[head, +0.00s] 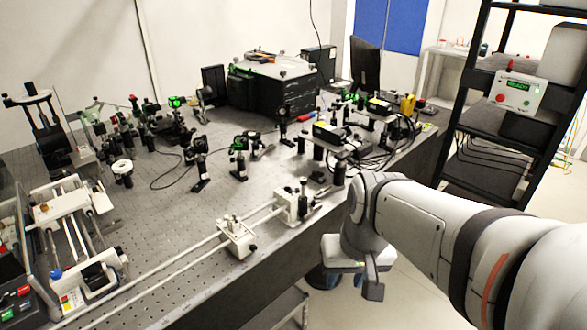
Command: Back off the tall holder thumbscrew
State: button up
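Two white holders ride on the pale rails along the front of the optical bench. The farther holder (291,206) has a dark post on top and looks a little taller. The nearer holder (237,240) has a short upright piece and a small dark knob (253,248) low on its right side. I cannot tell for sure which knob is the tall holder's thumbscrew. My gripper (350,280) hangs beyond the bench's front edge, to the right of and apart from both holders. Its fingers point down and are partly hidden, so its opening does not show.
The perforated bench top (165,230) carries several optical mounts and a black box (272,88) at the back. A white framed device (75,215) stands at left. A black shelf rack (500,130) with a small control box (518,93) stands at right. Open floor lies before the bench.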

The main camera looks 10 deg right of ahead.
jog(key=w+a+f+m+g+y, duration=0.2)
jog(key=w+m+g+y, duration=0.1)
jog(key=w+m+y, duration=0.15)
jog(key=m+t+y, duration=0.9)
jog(key=m+y, duration=0.2)
jog(key=m, duration=0.3)
send_near(313, 203)
jog(key=x, duration=0.2)
jog(key=p+x, duration=0.1)
jog(key=x, duration=0.4)
jog(key=shift+w+a+f+p, duration=0.15)
jog(key=shift+w+f+p, duration=0.15)
jog(key=shift+p, duration=0.1)
